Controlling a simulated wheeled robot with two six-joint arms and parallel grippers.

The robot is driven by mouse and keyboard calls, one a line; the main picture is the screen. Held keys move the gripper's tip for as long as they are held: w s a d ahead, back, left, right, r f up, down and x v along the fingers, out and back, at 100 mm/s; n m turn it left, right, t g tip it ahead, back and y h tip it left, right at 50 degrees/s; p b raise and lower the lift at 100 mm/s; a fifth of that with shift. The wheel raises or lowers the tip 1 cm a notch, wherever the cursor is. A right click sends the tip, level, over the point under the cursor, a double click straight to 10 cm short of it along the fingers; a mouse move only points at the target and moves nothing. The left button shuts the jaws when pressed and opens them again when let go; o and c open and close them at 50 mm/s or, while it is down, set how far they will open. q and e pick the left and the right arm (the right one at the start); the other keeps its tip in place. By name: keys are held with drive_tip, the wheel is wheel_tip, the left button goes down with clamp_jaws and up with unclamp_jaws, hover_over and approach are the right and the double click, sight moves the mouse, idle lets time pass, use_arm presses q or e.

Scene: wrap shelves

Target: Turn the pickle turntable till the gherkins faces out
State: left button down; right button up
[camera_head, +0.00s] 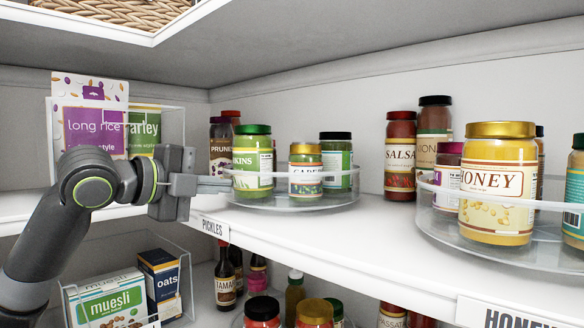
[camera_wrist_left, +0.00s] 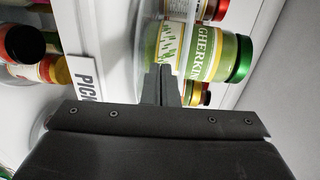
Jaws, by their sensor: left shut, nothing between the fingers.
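The pickle turntable (camera_head: 300,203) is a clear round tray with a low rim on the shelf behind the PICKLES label (camera_head: 215,229). The gherkins jar (camera_head: 252,160), green-lidded with a partly turned label ending in "KINS", stands at its left side. It also shows sideways in the left wrist view (camera_wrist_left: 200,52). A gold-lidded capers jar (camera_head: 305,168) stands at the front and a dark-lidded jar (camera_head: 336,160) at the right. My left gripper (camera_head: 222,185) is shut and empty, its tips at the turntable's left rim; contact is unclear. My right gripper is out of view.
A second turntable (camera_head: 450,232) with a honey jar (camera_head: 497,182) stands at the right. Salsa (camera_head: 400,155) and other jars stand behind. A clear bin with long rice (camera_head: 92,130) is left, behind my arm. A lower shelf holds muesli (camera_head: 105,302) and bottles.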

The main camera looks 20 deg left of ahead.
sight(244, 188)
use_arm(q)
drive_tip(key=shift+w+d, duration=0.1)
drive_tip(key=shift+w, duration=0.05)
drive_tip(key=shift+d, duration=0.1)
drive_tip(key=shift+s+d+p, duration=0.45)
drive_tip(key=shift+s+d, duration=0.15)
drive_tip(key=shift+d, duration=0.05)
drive_tip(key=shift+d+r+p, duration=0.15)
drive_tip(key=shift+d+p, duration=0.4)
drive_tip(key=shift+p, duration=0.15)
drive_tip(key=shift+s+d, duration=0.1)
drive_tip(key=shift+d, duration=0.2)
